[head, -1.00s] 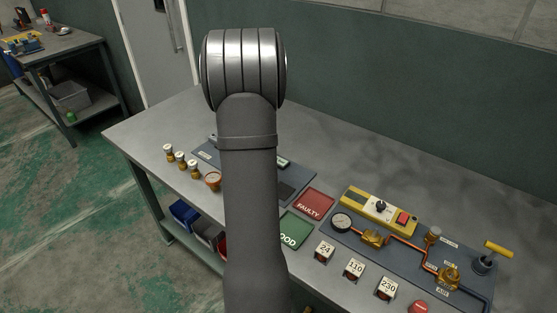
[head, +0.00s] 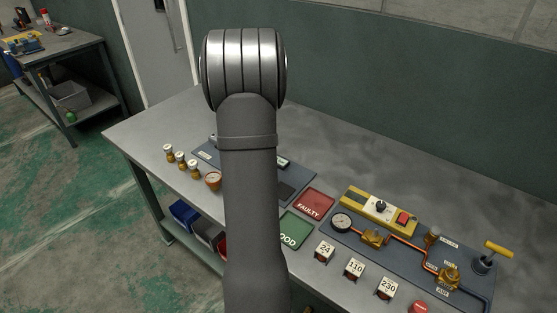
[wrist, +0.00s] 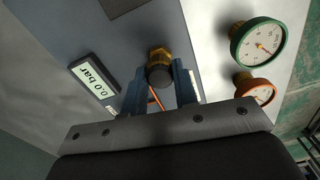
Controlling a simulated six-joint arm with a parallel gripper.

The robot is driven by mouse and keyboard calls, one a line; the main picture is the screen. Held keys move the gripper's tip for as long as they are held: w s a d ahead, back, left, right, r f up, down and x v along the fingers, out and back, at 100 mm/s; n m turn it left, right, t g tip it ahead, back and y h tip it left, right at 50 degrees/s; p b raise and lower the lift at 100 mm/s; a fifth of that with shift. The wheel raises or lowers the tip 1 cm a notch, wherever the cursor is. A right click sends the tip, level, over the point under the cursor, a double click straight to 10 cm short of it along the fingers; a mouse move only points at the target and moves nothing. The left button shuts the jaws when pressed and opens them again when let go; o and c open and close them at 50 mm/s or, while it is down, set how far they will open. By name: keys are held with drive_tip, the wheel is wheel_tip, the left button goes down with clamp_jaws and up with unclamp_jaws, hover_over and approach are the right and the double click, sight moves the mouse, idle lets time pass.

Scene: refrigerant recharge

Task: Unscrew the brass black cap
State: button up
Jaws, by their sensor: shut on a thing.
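In the wrist view a round black cap (wrist: 159,76) sits on a brass fitting (wrist: 159,54) on a grey panel. My gripper (wrist: 160,84) has its two blue fingers on either side of the cap and is shut on it. The cap seems to be on the fitting; its thread is not visible. In the head view my arm hides the gripper and the cap.
A digital readout (wrist: 94,79) showing 0.0 bar lies left of the fitting. A green-rimmed gauge (wrist: 257,44) and an orange-rimmed gauge (wrist: 255,88) stand to the right. In the head view a red FAULTY pad (head: 312,204) and a yellow unit (head: 378,210) lie right of my arm.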

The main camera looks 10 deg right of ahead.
drive_tip(key=shift+n, duration=1.2)
drive_tip(key=shift+r, duration=2.5)
drive_tip(key=shift+d, duration=0.1)
